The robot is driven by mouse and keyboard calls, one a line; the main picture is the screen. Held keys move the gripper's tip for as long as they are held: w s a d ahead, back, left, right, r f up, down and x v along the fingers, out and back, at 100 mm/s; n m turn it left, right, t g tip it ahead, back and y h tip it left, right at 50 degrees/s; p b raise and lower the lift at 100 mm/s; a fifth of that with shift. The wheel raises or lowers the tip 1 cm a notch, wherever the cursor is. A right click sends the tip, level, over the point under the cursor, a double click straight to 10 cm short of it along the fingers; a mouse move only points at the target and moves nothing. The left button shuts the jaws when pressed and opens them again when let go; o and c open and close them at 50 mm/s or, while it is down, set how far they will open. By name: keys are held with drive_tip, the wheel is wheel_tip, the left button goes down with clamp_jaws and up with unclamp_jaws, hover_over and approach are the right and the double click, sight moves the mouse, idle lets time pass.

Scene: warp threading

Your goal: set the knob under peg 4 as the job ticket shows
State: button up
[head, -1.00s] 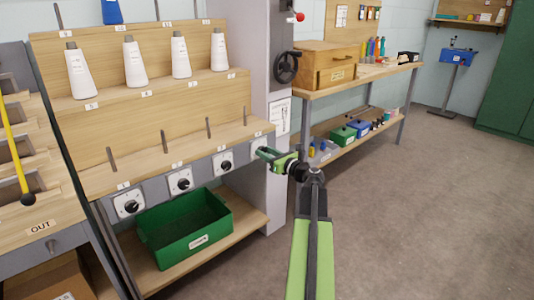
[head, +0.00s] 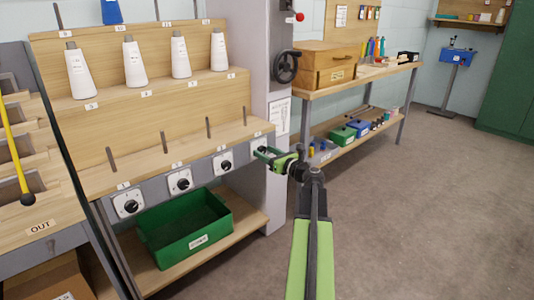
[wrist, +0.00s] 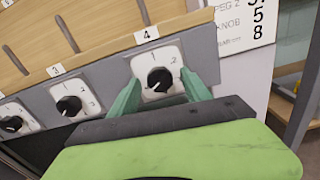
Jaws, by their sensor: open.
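The knob under peg 4 (wrist: 159,80) is black and round, on a white dial plate (wrist: 143,66) below the label 4 (wrist: 146,35). The figures 1 and 2 show on the plate; fingers hide its lower part. The exact pointer direction is hard to tell. My gripper (wrist: 160,84) is open, with one green finger on each side of the knob; I cannot tell whether they touch it. In the head view my gripper (head: 267,154) is at the rightmost dial. The white printed sheet (wrist: 237,24), likely the job ticket, is partly cut off, with PEG, KNOB and large figures.
More knobs (head: 180,184) sit in a row to the left. A green bin (head: 185,232) stands on the shelf below. White cones (head: 180,55) stand on the upper ledge. A grey column (head: 262,90) and a workbench (head: 350,85) stand right; the floor there is clear.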

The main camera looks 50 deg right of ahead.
drive_tip(key=s+a, duration=0.1)
drive_tip(key=s, duration=1.6)
drive_tip(key=shift+s+a, duration=0.15)
drive_tip(key=shift+s, duration=0.05)
drive_tip(key=w+a+f+n+g+y+p, duration=0.25)
drive_tip(key=w+a+f+n, duration=0.35)
drive_tip(key=a, duration=0.5)
drive_tip(key=w+a+f+n+g+y+p, duration=0.15)
drive_tip(key=w+a+n+g, duration=0.25)
drive_tip(key=a+n, duration=0.5)
drive_tip(key=w+a+f+n+g+y+p, duration=0.1)
drive_tip(key=w+a+f+n+g+y, duration=0.35)
drive_tip(key=a, duration=0.75)
drive_tip(key=s+a+f+n+g+h+p, duration=0.15)
drive_tip(key=a+n+g+h, duration=0.25)
drive_tip(key=a+n, duration=0.6)
drive_tip(key=s+a+f+n+g+h+p, duration=0.1)
drive_tip(key=s+a+n+g+h+p, duration=0.2)
drive_tip(key=a+n, duration=0.75)
wheel_tip(320, 180, up, 38)
drive_tip(key=m+p, duration=0.2)
drive_tip(key=p, duration=3.5)
drive_tip(key=shift+w+a+p, duration=0.3)
drive_tip(key=shift+w+p, duration=0.1)
